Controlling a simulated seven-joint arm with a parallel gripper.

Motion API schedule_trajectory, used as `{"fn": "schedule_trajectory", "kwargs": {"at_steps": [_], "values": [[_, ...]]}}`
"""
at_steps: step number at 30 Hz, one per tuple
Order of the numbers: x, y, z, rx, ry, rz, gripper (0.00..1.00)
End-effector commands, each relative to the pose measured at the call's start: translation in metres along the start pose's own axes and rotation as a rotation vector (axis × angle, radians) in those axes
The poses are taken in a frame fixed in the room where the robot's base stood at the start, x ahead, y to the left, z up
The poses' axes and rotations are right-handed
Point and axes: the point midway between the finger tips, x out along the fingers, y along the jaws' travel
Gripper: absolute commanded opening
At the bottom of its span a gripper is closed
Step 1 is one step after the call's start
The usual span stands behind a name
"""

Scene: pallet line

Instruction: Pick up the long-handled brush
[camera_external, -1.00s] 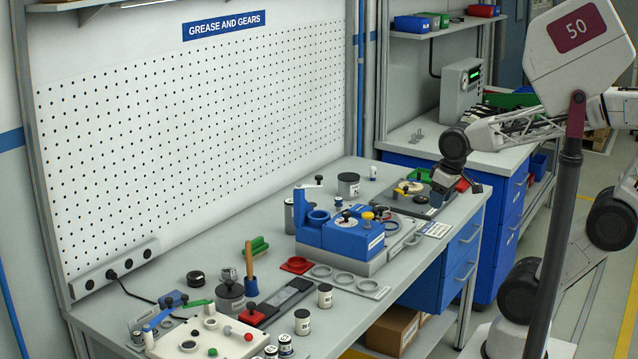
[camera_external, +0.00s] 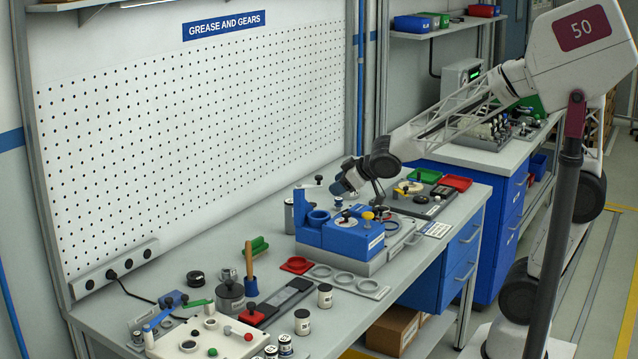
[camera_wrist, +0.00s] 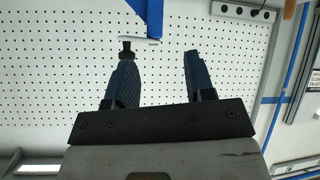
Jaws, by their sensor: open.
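A tool with a long wooden handle (camera_external: 249,259) stands upright on the bench in the external view. Its lower end is blue or in a blue holder (camera_external: 251,286), and no bristles can be made out. It looks like the long-handled brush. My gripper (camera_external: 340,187) is well to its right and higher, near the back of the blue fixture. In the wrist view my gripper (camera_wrist: 158,62) is open, with nothing held between its two blue fingers. I cannot identify the brush in the wrist view.
The blue fixture (camera_external: 352,238) stands between my gripper and the brush's area. A green brush-like item (camera_external: 258,246) lies behind the wooden handle, with a grey pot (camera_external: 230,297) beside it. Jars and small parts crowd the front. The pegboard (camera_external: 200,130) rises behind.

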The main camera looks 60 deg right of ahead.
Motion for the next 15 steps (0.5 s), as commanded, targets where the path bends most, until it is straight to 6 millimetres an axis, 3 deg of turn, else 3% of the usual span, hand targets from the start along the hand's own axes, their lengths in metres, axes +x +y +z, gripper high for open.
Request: {"fn": "schedule_trajectory", "kwargs": {"at_steps": [6, 15], "values": [[0.057, -0.034, -0.032, -0.072, 0.167, -0.116, 0.49], [0.119, -0.097, -0.058, -0.14, 0.381, -0.343, 0.49]]}}
